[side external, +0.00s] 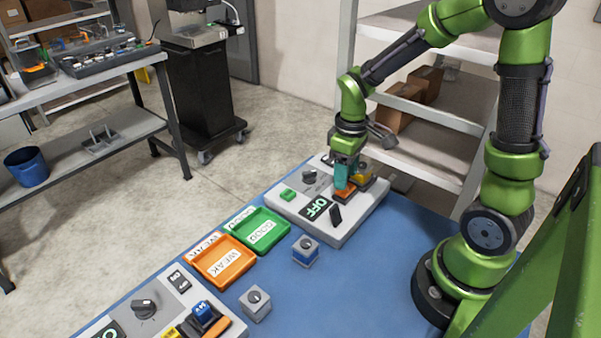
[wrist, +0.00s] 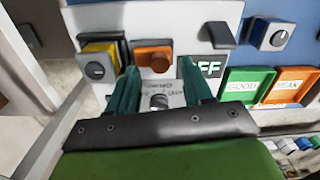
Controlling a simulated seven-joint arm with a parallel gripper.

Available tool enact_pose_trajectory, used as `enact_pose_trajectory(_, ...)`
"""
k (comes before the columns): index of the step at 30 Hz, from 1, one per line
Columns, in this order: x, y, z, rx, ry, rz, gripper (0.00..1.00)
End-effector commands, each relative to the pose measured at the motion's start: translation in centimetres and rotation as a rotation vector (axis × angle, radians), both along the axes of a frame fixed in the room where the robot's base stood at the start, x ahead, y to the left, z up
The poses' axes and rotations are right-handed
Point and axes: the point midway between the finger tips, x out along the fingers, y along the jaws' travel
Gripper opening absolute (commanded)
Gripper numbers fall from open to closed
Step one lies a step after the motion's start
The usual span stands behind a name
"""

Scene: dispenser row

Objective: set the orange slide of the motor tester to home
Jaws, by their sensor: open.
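The motor tester (side external: 290,212) is a white panel on the blue bench, with a black display reading OFF (side external: 317,208). Its orange slide (side external: 344,192) is a small block on the panel's far right part. My gripper (side external: 345,172) is low over the panel at the slide, partly covering it. In the wrist view the orange slide (wrist: 153,57) lies just beyond and between my two teal fingertips (wrist: 159,70). The fingers are apart, with a gap on each side of the slide. Whether they are level with it I cannot tell. A label below the slide is unreadable.
A yellow block with a grey knob (wrist: 97,66) sits close to the left fingertip. A black rocker (wrist: 221,35) stands right of the slide. Green (side external: 256,231) and orange (side external: 222,261) trays and small blue-grey knob boxes (side external: 305,251) lie on the bench.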

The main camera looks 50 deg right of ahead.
Motion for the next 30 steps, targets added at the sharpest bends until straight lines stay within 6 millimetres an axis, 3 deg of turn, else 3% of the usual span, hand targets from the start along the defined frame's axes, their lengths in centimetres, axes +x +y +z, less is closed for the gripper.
enact_pose_trajectory(6, 0.0, 0.0, -2.1, 0.001, 0.001, -0.001, 0.51)
enact_pose_trajectory(16, 0.0, 0.1, -2.4, 0.0, -0.001, -0.001, 0.51)
enact_pose_trajectory(26, 0.0, 0.1, -2.3, 0.0, 0.0, -0.001, 0.0)
enact_pose_trajectory(30, 0.0, 0.0, -2.3, 0.0, -0.001, -0.001, 0.0)
